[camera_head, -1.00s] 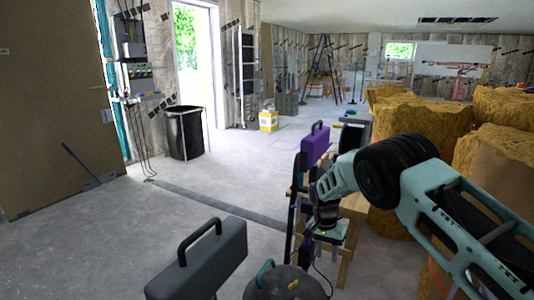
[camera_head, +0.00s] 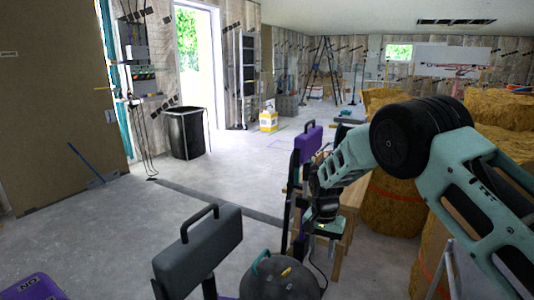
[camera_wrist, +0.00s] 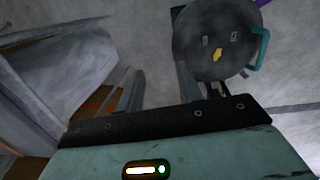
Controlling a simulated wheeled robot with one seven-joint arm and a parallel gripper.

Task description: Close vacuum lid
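A round dark grey vacuum body (camera_head: 285,283) with a teal handle and a small yellow tab stands at the bottom centre of the head view. Its round top (camera_wrist: 212,30) shows at the upper right of the wrist view, with the teal handle (camera_wrist: 259,52) on its right side. I cannot tell a separate lid or whether it is open. My gripper (camera_head: 318,240) is just behind and right of the vacuum in the head view. In the wrist view my gripper (camera_wrist: 160,85) has its two fingers apart with nothing between them, left of the round top.
A grey block with a handle (camera_head: 200,247) stands left of the vacuum, and a purple one (camera_head: 308,145) beyond it. A purple piece with white lettering (camera_head: 35,288) is at the bottom left. Straw-coloured bales (camera_head: 390,215) crowd the right. The left floor is mostly clear.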

